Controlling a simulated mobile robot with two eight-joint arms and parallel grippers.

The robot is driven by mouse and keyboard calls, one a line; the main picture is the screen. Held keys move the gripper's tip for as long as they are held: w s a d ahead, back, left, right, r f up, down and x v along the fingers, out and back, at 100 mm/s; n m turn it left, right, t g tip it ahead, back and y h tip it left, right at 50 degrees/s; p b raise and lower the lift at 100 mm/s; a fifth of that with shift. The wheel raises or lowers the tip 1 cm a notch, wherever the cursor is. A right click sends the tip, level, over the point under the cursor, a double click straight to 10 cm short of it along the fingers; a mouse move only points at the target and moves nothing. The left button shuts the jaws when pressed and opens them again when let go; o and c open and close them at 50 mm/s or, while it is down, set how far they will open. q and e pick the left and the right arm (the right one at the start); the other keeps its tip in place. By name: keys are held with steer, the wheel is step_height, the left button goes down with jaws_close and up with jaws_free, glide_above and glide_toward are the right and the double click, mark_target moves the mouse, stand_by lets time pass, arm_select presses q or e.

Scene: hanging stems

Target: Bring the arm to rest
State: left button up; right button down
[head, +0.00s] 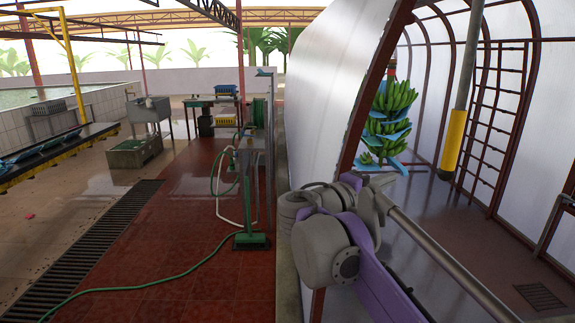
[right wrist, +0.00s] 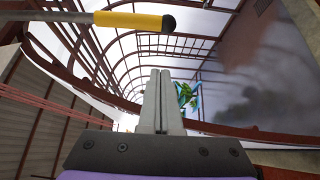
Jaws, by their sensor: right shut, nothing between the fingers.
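My right arm (head: 330,245), with grey joints and a purple link, reaches into the lower middle of the head view. I cannot make out its fingertips there. In the right wrist view my right gripper (right wrist: 161,75) has its two pale fingers pressed together, with nothing between them. The fingers point towards the arched frame, and a green banana bunch (right wrist: 187,97) shows just to their right, farther off. In the head view the bunch (head: 390,120) hangs with blue sheets between its hands, beyond my arm. My left gripper is not in view.
A grey pole with a yellow sleeve (head: 453,140) hangs right of the bunch; the sleeve also crosses the top of the right wrist view (right wrist: 128,20). A white curved wall (head: 325,90) with dark red ribs stands beside my arm.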

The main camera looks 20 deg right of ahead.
steer(key=s+a+f+y, duration=0.1)
steer(key=s+f+y, duration=0.25)
steer(key=f, duration=0.45)
steer(key=s+a+f+m+g+y, duration=0.15)
steer(key=s+f, duration=0.25)
steer(key=f, duration=0.4)
steer(key=s+a+f+y, duration=0.2)
steer(key=s+f+y, duration=0.15)
steer(key=f, duration=0.45)
steer(key=s+a+f+m+y, duration=0.1)
steer(key=s+a+f+y, duration=0.3)
steer(key=f, duration=0.5)
steer(key=s+a+f+m+y, duration=0.1)
steer(key=s+a+f+y, duration=0.3)
steer(key=s+a+f, duration=0.3)
steer(key=shift+s+a+f+t, duration=0.2)
steer(key=shift+a+f+t, duration=0.15)
steer(key=shift+a+f, duration=0.55)
steer(key=shift+d+m+y, duration=0.15)
steer(key=shift+m+y, duration=0.1)
